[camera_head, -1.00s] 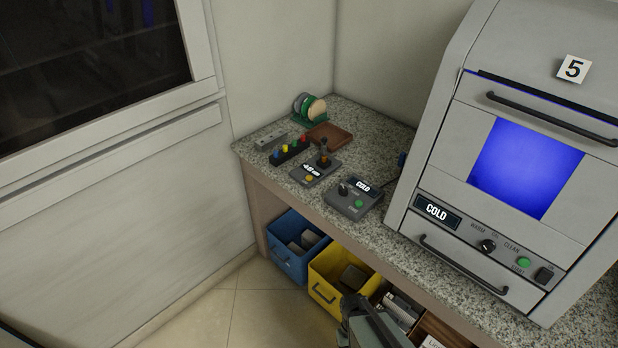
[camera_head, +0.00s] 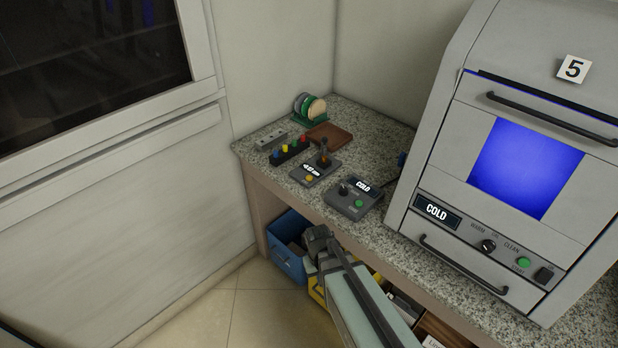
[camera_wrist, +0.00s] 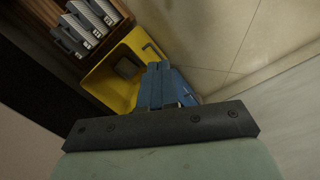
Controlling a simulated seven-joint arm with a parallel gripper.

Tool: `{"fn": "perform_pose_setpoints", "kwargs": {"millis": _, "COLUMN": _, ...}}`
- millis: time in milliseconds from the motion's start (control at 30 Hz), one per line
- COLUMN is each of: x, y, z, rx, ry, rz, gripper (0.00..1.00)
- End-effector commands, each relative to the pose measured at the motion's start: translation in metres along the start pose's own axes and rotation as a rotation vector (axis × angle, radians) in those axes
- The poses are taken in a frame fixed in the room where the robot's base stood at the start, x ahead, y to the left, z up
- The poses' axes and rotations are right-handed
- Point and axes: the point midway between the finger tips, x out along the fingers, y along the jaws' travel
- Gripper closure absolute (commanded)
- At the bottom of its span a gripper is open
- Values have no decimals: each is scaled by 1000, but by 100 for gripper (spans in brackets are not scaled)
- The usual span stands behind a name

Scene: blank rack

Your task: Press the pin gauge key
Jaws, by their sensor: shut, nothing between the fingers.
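The pin gauge (camera_head: 315,172) is a small dark unit on the granite counter, with a lit display whose digits are too small to read surely. Its orange round key (camera_head: 309,179) is on the front of its top face, and an upright post with a brown part stands at its back. My gripper (camera_head: 314,240) is shut and empty, in front of the counter edge, over the bins and apart from the gauge. The gauge does not show in the wrist view.
A control box (camera_head: 353,200) reading COLD, with a knob and green button, sits right of the gauge. A rack of coloured pegs (camera_head: 290,152) is behind left. A large oven (camera_head: 480,225) stands right. Blue (camera_head: 284,261) and yellow (camera_wrist: 108,90) bins are below.

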Motion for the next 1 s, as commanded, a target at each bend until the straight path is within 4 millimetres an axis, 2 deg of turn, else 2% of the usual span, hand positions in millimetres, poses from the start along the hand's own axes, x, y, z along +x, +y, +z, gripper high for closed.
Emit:
{"fn": "perform_pose_setpoints", "kwargs": {"millis": 100, "x": -25, "y": -4, "z": -26, "rx": -21, "ry": 50, "rz": 20, "gripper": 100}}
{"fn": "perform_pose_setpoints", "kwargs": {"millis": 400, "x": -88, "y": -13, "z": -80, "rx": -72, "ry": 164, "rz": 78, "gripper": 100}}
{"fn": "perform_pose_setpoints", "kwargs": {"millis": 767, "x": -174, "y": -20, "z": -136, "rx": -167, "ry": 293, "rz": 172, "gripper": 100}}
{"fn": "perform_pose_setpoints", "kwargs": {"millis": 1000, "x": -235, "y": -19, "z": -169, "rx": -261, "ry": 366, "rz": 263, "gripper": 100}}
